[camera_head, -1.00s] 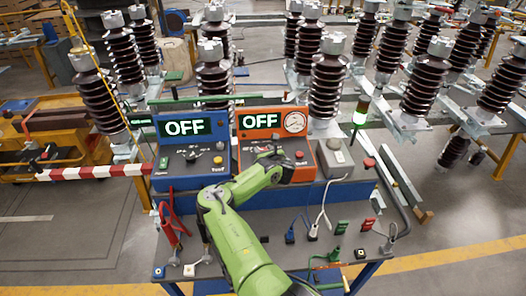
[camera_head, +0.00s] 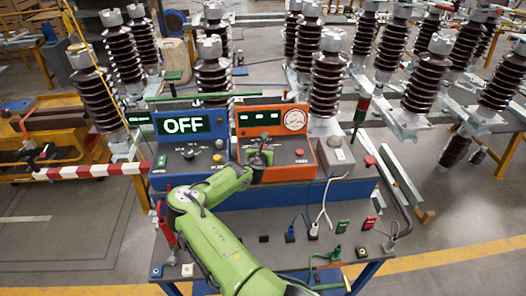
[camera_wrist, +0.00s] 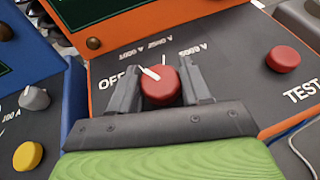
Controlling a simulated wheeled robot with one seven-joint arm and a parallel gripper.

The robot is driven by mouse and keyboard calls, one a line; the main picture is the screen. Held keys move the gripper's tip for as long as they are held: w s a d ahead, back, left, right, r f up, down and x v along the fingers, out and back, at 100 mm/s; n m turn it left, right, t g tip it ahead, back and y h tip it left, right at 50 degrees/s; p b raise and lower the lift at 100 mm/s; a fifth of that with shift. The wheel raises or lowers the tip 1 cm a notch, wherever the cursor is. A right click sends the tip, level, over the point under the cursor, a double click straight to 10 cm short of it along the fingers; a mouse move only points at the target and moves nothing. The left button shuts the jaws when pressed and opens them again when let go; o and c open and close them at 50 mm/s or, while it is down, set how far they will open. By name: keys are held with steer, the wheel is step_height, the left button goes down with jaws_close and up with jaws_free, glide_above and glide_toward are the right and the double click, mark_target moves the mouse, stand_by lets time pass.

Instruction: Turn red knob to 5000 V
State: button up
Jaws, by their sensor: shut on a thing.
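The red knob (camera_wrist: 160,87) is between the two fingers of my gripper (camera_wrist: 161,90) in the wrist view, and the gripper is shut on it. The knob's white pointer aims up and left, between the OFF label (camera_wrist: 108,84) and a white tick (camera_wrist: 164,60). The 5000 V label (camera_wrist: 192,49) is right of that tick. In the head view my gripper (camera_head: 260,155) is at the orange unit (camera_head: 290,172) and hides the knob. The orange unit's display (camera_head: 260,118) shows small green marks.
A red button (camera_wrist: 283,59) is right of the knob, above the TEST label. A signal light (camera_head: 361,110) stands right, and a grey box (camera_head: 336,157) is beside the orange unit.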

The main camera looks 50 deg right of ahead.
steer(key=m+g+b, duration=0.1)
steer(key=g, duration=0.1)
steer(key=m+g+h+b, duration=0.1)
steer(key=m+g, duration=0.1)
steer(key=m+g+h+b, duration=0.1)
steer(key=m+g, duration=0.1)
steer(key=shift+w, duration=0.25)
steer(key=m+g+b, duration=0.2)
steer(key=shift+f+m+g+h+b, duration=0.1)
steer(key=shift+m+g+h+b, duration=0.2)
steer(key=shift+g+b, duration=0.1)
steer(key=shift+m+g+b, duration=0.8)
steer(key=shift+g, duration=0.1)
steer(key=shift+s+r, duration=0.1)
steer(key=shift+r, duration=0.1)
steer(key=o, duration=1)
steer(key=shift+f, duration=0.1)
